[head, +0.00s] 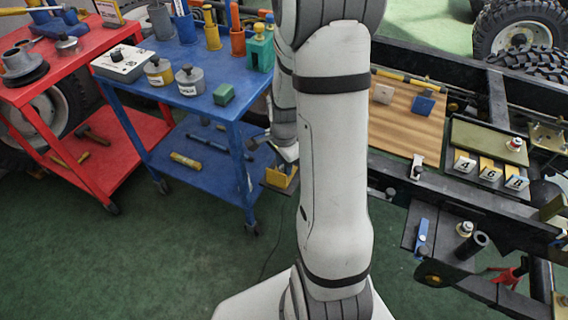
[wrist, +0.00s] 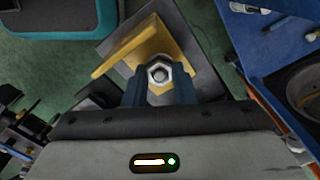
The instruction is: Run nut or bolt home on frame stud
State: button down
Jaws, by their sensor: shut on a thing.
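In the wrist view my gripper (wrist: 160,88) has its two blue fingers on either side of a bright hex nut (wrist: 158,66) and is shut on it. The round end of a stud (wrist: 158,75) shows in the middle of the nut. A yellow bracket (wrist: 124,57) on a dark plate (wrist: 172,18) lies around and behind the nut. In the head view my gripper (head: 287,153) is low beside the blue cart, partly hidden by my arm, just above the yellow bracket (head: 281,177). How far down the stud the nut sits cannot be told.
The blue cart (head: 200,62) with cans and tools stands close left of my gripper. A red cart (head: 75,72) is farther left. Green floor in front is clear.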

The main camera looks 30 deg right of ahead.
jog(key=shift+m, duration=1)
jog(key=c, duration=1.1)
grip_release()
jog(key=shift+c, duration=1.2)
jog(key=shift+r, duration=0.15)
jog(key=shift+r+p, duration=2.35)
jog(key=shift+r, duration=0.55)
jog(key=shift+a+r, duration=0.1)
jog(key=shift+r, duration=0.05)
jog(key=s+a+r+n+t+p, duration=0.1)
jog(key=s+a+r+n+p, duration=0.2)
jog(key=r+n, duration=0.6)
jog(key=s+a+r+n+t+p, duration=0.1)
jog(key=s+a+r+n+p, duration=0.3)
jog(key=r, duration=1.2)
jog(key=s+a+n, duration=0.3)
jog(key=s+n, duration=0.2)
jog(key=shift+n+t, duration=0.3)
